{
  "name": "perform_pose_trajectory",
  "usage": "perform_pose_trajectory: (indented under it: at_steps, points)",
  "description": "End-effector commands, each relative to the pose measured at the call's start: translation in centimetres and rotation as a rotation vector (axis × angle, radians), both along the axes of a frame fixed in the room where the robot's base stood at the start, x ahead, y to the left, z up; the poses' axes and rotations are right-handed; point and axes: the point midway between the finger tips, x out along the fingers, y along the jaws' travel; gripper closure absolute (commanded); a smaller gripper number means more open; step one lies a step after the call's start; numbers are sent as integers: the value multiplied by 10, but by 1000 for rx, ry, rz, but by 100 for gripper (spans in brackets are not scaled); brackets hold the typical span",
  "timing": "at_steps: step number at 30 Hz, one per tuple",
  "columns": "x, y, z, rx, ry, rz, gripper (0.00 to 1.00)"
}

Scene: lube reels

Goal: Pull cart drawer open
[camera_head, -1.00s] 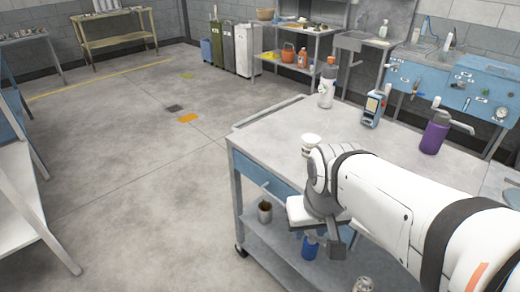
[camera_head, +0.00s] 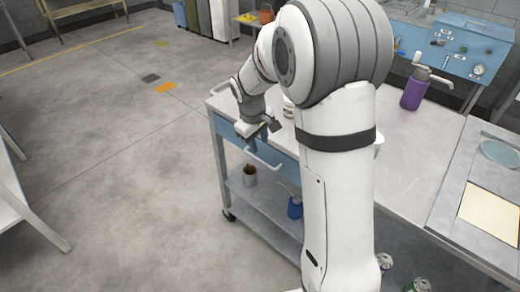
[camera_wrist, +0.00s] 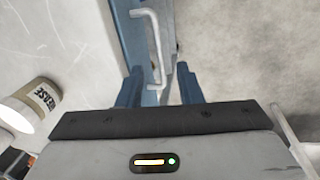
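The grey cart (camera_head: 412,160) has a blue drawer front (camera_head: 284,166) under its top, with a pale bar handle (camera_head: 262,160). The drawer looks flush with the cart, though my arm hides part of it. In the wrist view the handle (camera_wrist: 154,42) stands out from the blue front (camera_wrist: 130,28). My gripper (camera_head: 258,138) is close by the handle. In the wrist view my gripper (camera_wrist: 158,78) has its two blue fingers apart, with the handle's near end between or just beyond them. I cannot tell whether they touch it.
A tub marked GREASE (camera_wrist: 38,103) is on the cart top beside my gripper. A purple bottle (camera_head: 413,90) stands farther back. The lower shelf (camera_head: 262,208) holds a brown can (camera_head: 250,176) and a blue container (camera_head: 295,208). The floor (camera_head: 120,180) left of the cart is clear.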

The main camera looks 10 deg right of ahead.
Motion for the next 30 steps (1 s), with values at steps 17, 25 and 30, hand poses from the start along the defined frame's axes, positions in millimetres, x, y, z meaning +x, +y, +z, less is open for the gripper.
perform_pose_trajectory:
  at_steps: [17,25,30]
  points:
    - [21,-7,-74,-13,15,38,67]
    - [23,-10,-92,-13,12,38,67]
    - [23,-11,-92,-13,12,37,67]
